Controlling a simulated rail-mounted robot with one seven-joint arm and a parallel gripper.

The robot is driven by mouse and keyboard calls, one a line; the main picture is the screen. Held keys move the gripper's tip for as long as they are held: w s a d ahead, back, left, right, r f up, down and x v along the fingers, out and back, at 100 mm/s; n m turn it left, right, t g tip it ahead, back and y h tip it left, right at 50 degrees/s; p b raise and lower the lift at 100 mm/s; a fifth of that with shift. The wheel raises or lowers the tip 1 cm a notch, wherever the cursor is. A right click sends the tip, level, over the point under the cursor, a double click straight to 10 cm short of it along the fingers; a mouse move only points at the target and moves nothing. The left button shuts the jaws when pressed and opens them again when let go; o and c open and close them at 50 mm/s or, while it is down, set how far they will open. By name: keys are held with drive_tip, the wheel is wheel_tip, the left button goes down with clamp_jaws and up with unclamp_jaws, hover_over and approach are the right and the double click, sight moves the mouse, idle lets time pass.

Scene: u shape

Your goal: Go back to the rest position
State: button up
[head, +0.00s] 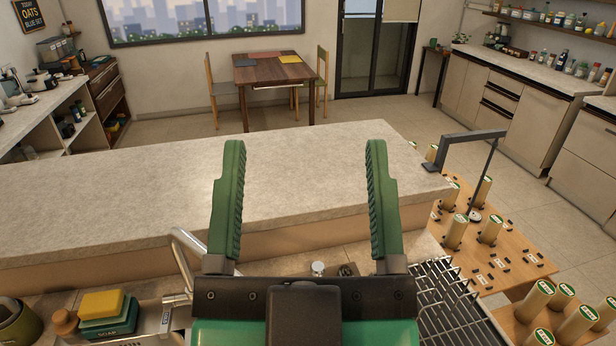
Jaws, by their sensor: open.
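My gripper (305,190) is in the lower middle of the head view, with its two green ridged fingers pointing up and spread wide apart. Nothing is between the fingers except the view of the long pale counter (110,205) behind them. The gripper appears empty. The dark gripper base and part of my green arm fill the bottom centre and hide what lies under them.
Left of my arm are a faucet (185,258) and a yellow and green sponge stack (105,308). At right are a wire rack (447,305), a dark metal frame (470,137) and a wooden board (515,250) with several pale cylinders. A dining table (272,72) stands far back.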

wheel_tip(320, 180, up, 24)
drive_tip(key=p, duration=2.4)
